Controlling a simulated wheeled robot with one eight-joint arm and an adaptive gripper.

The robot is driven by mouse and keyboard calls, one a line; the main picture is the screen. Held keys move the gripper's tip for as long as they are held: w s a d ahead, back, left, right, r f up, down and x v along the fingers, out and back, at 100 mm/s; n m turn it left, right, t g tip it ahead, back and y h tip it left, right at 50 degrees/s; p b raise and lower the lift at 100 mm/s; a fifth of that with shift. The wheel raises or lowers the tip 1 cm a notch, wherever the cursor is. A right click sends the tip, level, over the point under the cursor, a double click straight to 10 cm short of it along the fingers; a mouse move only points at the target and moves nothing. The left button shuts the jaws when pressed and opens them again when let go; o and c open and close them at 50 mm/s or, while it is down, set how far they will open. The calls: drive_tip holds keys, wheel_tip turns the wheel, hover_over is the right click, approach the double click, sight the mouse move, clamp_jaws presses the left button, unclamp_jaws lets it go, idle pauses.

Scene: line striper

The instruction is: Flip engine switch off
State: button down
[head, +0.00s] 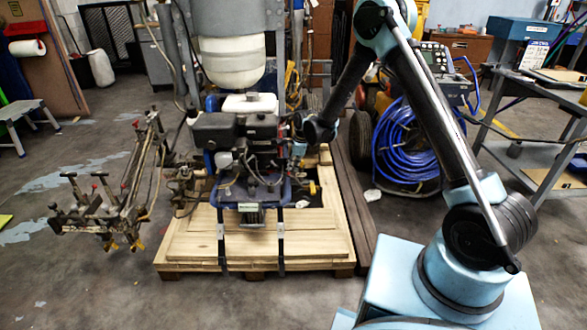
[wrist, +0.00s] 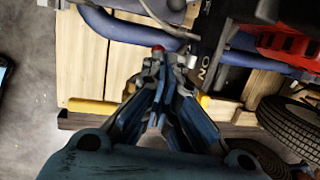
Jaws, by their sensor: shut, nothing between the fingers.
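The engine (head: 238,135) of the line striper sits above a wooden pallet, with a dark body and a blue frame. My gripper (wrist: 168,66) points at it and looks shut and empty in the wrist view. In the head view my arm reaches the engine's right side, where the fingers are too small to make out. A black panel (wrist: 208,62) with the white letters "ON" lies just right of my fingertips. A small red part (wrist: 158,47) shows right at the tips; I cannot tell whether they touch it. I cannot make out the switch lever or its position for sure.
Blue frame tubes (wrist: 120,32) cross close to my fingertips, and a red part (wrist: 290,45) is at the right. The pallet (head: 190,235) lies under the machine. A coiled blue hose (head: 405,140) stands to the right.

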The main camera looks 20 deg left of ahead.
drive_tip(key=s+d+r, duration=0.3)
drive_tip(key=r, duration=0.2)
drive_tip(key=s+d+r, duration=0.3)
drive_tip(key=r, duration=0.3)
idle(0.6)
drive_tip(key=shift+s, duration=0.1)
